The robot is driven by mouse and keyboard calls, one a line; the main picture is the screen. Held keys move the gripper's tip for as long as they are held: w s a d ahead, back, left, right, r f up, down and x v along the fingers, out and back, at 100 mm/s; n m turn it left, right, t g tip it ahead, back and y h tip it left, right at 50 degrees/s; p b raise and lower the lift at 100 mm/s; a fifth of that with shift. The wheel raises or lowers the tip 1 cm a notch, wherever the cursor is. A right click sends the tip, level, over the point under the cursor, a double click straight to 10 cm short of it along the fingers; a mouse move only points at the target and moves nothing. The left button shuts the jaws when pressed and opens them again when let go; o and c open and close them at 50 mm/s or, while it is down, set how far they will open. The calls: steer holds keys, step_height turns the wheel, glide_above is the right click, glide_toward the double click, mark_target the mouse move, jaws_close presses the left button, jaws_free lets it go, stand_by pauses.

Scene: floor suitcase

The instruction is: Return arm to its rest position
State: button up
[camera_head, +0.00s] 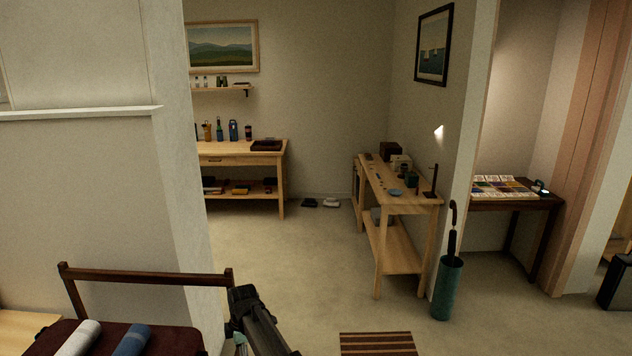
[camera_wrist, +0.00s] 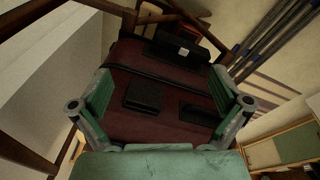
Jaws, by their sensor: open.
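My gripper (camera_wrist: 160,90) shows in the wrist view with its two green-padded fingers spread wide apart and nothing between them. It points at a dark red suitcase-like thing (camera_wrist: 150,122), which lies beyond the fingers. A black square item (camera_wrist: 145,95) and a dark flat item (camera_wrist: 199,114) show on its surface. In the head view part of my dark arm rises at the bottom edge, left of the middle. My fingers cannot be made out clearly there.
In the head view, a wooden rail (camera_head: 145,277) stands beside my arm, behind a dark red surface (camera_head: 58,340) with a white roll (camera_head: 77,338) and a blue roll (camera_head: 131,340). A striped mat (camera_head: 378,344) and an umbrella stand (camera_head: 447,288) are to the right. The middle floor is clear.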

steer(key=s+d+f+m+h, duration=0.1)
steer(key=s+d+f+m, duration=0.2)
steer(key=s+d+m, duration=0.7)
steer(key=s+d+f+m, duration=0.3)
steer(key=d+m, duration=0.2)
steer(key=d, duration=1.2)
steer(key=s+d+f+m+h, duration=0.1)
steer(key=s+d+f+m, duration=0.45)
steer(key=d, duration=0.75)
steer(key=s+f+g, duration=0.2)
steer(key=s+f, duration=0.3)
steer(key=s, duration=0.5)
steer(key=s+f+m+g, duration=0.1)
steer(key=s+f, duration=0.4)
steer(key=s, duration=0.5)
steer(key=s+f+m+g, duration=0.1)
steer(key=s+f+g, duration=0.3)
steer(key=s, duration=0.6)
step_height(320, 180, down, 2)
steer(key=shift+d+f, duration=0.1)
steer(key=shift+d, duration=0.25)
